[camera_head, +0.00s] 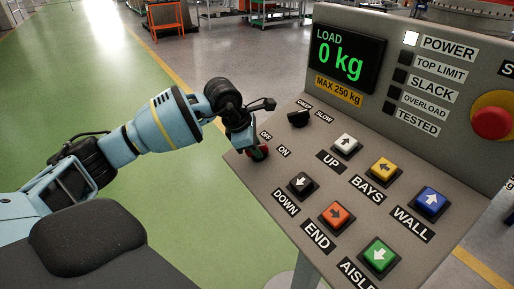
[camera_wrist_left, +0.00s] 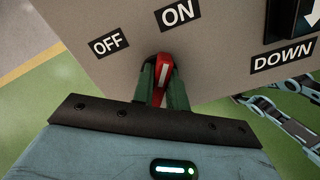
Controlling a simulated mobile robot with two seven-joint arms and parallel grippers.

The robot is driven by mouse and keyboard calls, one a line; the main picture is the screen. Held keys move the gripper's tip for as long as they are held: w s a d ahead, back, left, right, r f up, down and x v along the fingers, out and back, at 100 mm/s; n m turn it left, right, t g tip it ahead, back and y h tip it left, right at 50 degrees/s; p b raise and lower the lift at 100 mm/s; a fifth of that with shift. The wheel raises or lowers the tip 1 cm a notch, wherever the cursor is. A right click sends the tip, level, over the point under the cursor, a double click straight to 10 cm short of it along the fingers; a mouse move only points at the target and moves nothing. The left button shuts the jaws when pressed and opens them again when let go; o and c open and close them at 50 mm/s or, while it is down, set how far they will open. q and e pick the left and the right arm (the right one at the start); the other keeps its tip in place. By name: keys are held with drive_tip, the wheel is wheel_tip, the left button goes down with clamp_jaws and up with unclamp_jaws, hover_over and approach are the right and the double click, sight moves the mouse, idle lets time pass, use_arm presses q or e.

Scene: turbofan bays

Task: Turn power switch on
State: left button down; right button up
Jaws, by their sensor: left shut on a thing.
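The red power switch (camera_head: 259,152) is a rotary knob at the left edge of the grey control panel, by the OFF and ON labels. The POWER lamp (camera_head: 411,38) is lit white, and the display (camera_head: 341,57) reads 0 kg.
Several coloured push buttons, including the black DOWN button (camera_head: 301,184), fill the panel. A red emergency stop (camera_head: 491,122) is at far right. Green floor is open at left.

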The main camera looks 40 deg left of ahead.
idle(0.5)
use_arm(q)
drive_tip(key=c, duration=1.4)
unclamp_jaws()
drive_tip(key=v, duration=0.7)
drive_tip(key=shift+s+r, duration=0.25)
drive_tip(key=shift+r, duration=0.1)
drive_tip(key=shift+a, duration=0.1)
